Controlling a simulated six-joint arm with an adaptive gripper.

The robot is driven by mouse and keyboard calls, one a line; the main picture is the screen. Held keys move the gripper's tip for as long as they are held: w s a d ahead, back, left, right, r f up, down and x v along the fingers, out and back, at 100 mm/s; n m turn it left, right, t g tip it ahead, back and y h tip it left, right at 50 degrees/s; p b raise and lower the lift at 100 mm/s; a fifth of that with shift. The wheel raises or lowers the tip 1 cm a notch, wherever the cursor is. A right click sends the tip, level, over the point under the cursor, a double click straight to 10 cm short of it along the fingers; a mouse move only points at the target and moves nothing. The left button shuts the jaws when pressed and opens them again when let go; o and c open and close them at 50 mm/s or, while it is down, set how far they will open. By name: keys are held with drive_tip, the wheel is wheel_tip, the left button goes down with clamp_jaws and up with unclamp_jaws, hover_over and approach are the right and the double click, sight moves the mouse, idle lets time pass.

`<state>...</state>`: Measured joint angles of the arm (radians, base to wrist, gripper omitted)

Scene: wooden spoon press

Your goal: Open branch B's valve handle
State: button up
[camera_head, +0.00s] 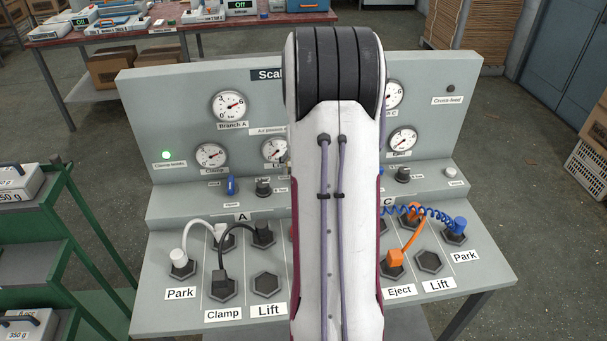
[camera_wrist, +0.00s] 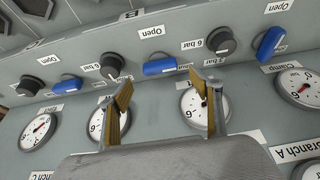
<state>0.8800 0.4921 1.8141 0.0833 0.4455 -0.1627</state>
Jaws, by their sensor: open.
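Branch B's blue valve handle (camera_wrist: 160,65) is in the middle of the wrist view, which shows the panel upside down. It lies along the row, next to a black knob (camera_wrist: 113,66); the letter B (camera_wrist: 130,15) is on the ledge beyond. My gripper (camera_wrist: 163,96) is open and empty, its two yellowish fingers spread in front of the panel with the handle beyond the gap between the tips. I see no contact. In the head view my arm hides the handle and the gripper.
Branch A's blue handle (camera_head: 231,186) stands upright, also in the wrist view (camera_wrist: 270,42). Another blue handle (camera_wrist: 67,86) lies along the row. Black knobs and gauges (camera_wrist: 196,110) are close around my fingers. Hoses (camera_head: 232,240) cross the lower panel.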

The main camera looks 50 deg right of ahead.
drive_tip(key=shift+x, duration=2.65)
drive_tip(key=c, duration=1.1)
